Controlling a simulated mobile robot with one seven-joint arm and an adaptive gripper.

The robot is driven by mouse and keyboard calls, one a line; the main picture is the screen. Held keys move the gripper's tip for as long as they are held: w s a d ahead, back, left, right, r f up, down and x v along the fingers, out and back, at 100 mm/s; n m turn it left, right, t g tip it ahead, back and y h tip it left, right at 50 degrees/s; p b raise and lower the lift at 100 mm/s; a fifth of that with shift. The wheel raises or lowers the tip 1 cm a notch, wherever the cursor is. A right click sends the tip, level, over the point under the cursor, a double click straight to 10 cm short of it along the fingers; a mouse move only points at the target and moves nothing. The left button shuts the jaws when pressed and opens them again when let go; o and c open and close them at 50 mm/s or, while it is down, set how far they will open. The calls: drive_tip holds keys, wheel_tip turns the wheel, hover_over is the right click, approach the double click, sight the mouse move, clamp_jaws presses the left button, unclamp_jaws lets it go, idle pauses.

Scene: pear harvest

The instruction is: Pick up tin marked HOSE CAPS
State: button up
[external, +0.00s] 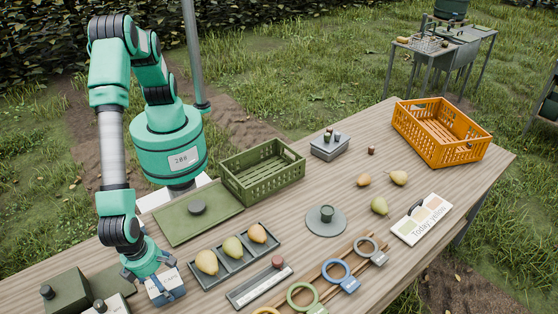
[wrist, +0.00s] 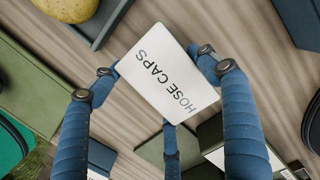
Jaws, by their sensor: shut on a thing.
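The tin marked HOSE CAPS (wrist: 165,72) shows its white lettered top in the wrist view, tilted in the picture. My gripper (wrist: 160,78) has its blue fingers closed around the tin, one on each side, with a third finger below. In the external view my gripper (external: 160,284) is at the front left of the table, pointing down over the tin (external: 165,290). The tin is mostly covered by the fingers there. I cannot tell whether its underside touches the table.
A grey tray with several pears (external: 233,270) lies just right of my gripper. Dark green boxes (external: 67,293) stand close on the left. A green mat (external: 190,226) and green crate (external: 291,175) lie behind. An orange crate (external: 478,151) stands at the far right.

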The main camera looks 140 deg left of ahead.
sight(163, 277)
drive_tip(key=shift+r, duration=0.1)
drive_tip(key=shift+r+p, duration=0.3)
drive_tip(key=shift+r, duration=0.55)
wheel_tip(163, 277, up, 2)
drive_tip(key=shift+s+r+p, duration=0.1)
drive_tip(key=shift+s+p, duration=0.05)
drive_tip(key=shift+p, duration=0.2)
drive_tip(key=s+a, duration=0.2)
drive_tip(key=s, duration=0.2)
drive_tip(key=s+a+p, duration=0.1)
drive_tip(key=s+a, duration=0.1)
drive_tip(key=s, duration=0.3)
drive_tip(key=s+a+r+p, duration=0.1)
drive_tip(key=s+a, duration=0.1)
drive_tip(key=s, duration=0.3)
drive_tip(key=shift+s+a, duration=0.1)
drive_tip(key=shift+a, duration=0.25)
drive_tip(key=shift+r, duration=0.1)
